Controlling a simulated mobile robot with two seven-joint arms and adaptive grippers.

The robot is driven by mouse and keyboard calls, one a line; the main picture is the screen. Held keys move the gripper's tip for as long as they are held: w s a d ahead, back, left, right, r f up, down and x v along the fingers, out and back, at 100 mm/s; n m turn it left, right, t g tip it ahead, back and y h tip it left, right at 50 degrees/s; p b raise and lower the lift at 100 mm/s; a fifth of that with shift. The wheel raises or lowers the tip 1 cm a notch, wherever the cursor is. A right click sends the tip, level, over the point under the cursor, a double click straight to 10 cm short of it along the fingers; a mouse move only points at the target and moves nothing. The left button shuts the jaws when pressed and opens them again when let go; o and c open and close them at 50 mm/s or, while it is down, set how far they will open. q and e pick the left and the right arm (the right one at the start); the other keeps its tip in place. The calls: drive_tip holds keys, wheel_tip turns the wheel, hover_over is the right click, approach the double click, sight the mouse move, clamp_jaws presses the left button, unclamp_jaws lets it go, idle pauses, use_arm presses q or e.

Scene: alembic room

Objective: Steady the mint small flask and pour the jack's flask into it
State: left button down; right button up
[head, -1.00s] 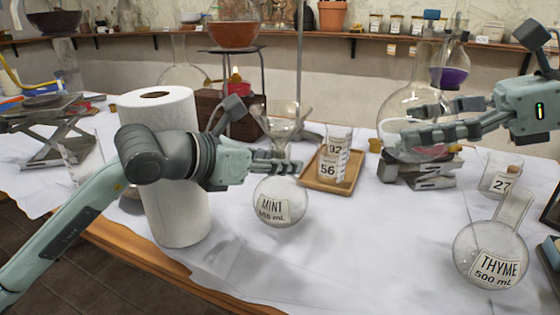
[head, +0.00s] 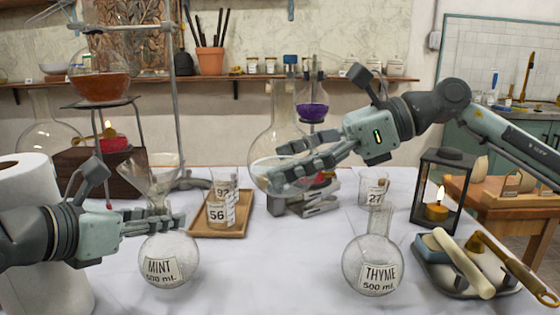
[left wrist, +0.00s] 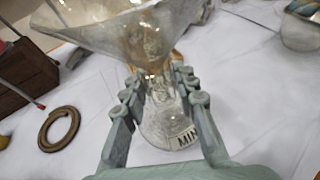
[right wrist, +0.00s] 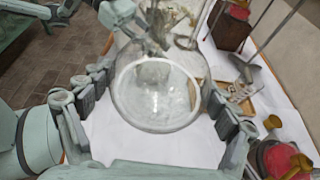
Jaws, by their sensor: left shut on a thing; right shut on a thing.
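The mint small flask (head: 168,262) is round, clear glass and upright on the white cloth, with a glass funnel (head: 153,180) in its mouth. My left gripper (head: 165,224) is shut around its neck; in the left wrist view the flask (left wrist: 165,125) stands between the fingers under the funnel (left wrist: 130,30). The jack's flask (head: 272,140) is large, clear and long-necked, upright at the grey jack (head: 308,200). My right gripper (head: 300,170) is shut on its bulb, which also shows in the right wrist view (right wrist: 158,95). The fingers hide its base, so I cannot tell whether it touches the jack.
A wooden tray (head: 233,228) with small beakers lies between the two flasks. The thyme flask (head: 375,262) stands front right. A beaker labelled 27 (head: 372,190), a candle lantern (head: 440,195) and a tool tray (head: 450,285) stand right. A paper roll (head: 25,185) stands left. The front middle cloth is clear.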

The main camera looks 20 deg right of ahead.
drive_tip(key=shift+w+r, duration=0.1)
drive_tip(key=shift+w+a, duration=0.2)
drive_tip(key=shift+a, duration=0.05)
drive_tip(key=w+a+f, duration=0.2)
drive_tip(key=w+a, duration=0.5)
drive_tip(key=w, duration=0.1)
drive_tip(key=w+a+f, duration=0.3)
drive_tip(key=w+a, duration=0.3)
drive_tip(key=w, duration=0.3)
wheel_tip(320, 180, up, 7)
drive_tip(key=w+n+t, duration=0.2)
drive_tip(key=n+t, duration=0.5)
drive_tip(key=n, duration=0.5)
drive_tip(key=shift+d+h, duration=0.3)
drive_tip(key=shift+d, duration=0.05)
